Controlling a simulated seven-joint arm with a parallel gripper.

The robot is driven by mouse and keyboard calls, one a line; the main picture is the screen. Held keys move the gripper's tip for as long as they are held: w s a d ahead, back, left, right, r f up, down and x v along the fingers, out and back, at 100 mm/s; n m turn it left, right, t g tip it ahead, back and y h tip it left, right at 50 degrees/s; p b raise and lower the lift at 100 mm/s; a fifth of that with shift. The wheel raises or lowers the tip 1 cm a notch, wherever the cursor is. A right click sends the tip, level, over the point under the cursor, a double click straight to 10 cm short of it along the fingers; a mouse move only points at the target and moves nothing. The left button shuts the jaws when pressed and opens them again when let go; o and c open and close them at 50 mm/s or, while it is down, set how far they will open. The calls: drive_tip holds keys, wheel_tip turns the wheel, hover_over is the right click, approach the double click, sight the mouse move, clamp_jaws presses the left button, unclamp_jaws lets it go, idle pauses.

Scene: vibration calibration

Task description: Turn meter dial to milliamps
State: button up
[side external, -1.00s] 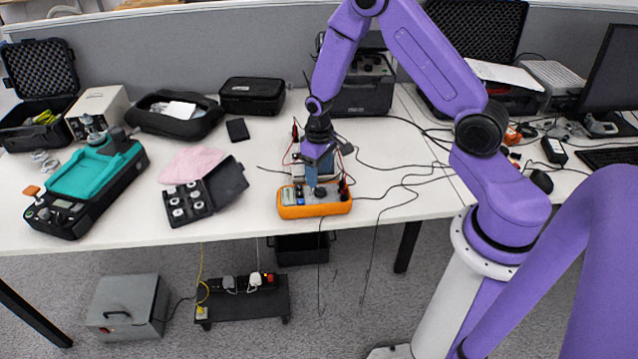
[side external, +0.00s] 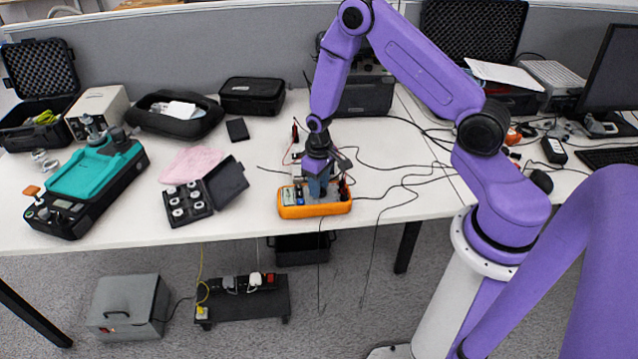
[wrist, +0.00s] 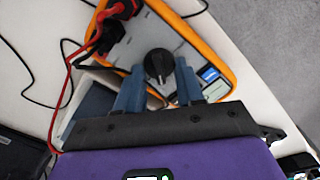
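The meter (side external: 315,209) is an orange-edged, grey-faced multimeter lying on the white table near its front edge. It also shows in the wrist view (wrist: 205,45). Its round black dial (wrist: 158,62) is in the middle of the face. My gripper (side external: 318,196) points down over the meter and hides the dial in the side view. In the wrist view, my gripper's blue fingers (wrist: 160,72) stand on either side of the dial, open, with narrow gaps seeming to show. The dial's setting is too small to read.
Red and black leads (wrist: 105,25) plug into the meter's end and trail over the table. An open black case of weights (side external: 190,203) lies to the left, beside a teal-and-black device (side external: 95,172). The table's front edge is close to the meter.

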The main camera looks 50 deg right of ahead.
drive_tip(key=shift+m, duration=0.4)
drive_tip(key=m, duration=0.2)
drive_tip(key=shift+m, duration=0.3)
drive_tip(key=shift+d+m, duration=0.15)
drive_tip(key=shift+m, duration=2.15)
drive_tip(key=o, duration=1)
wheel_tip(320, 180, up, 18)
drive_tip(key=shift+f, duration=0.25)
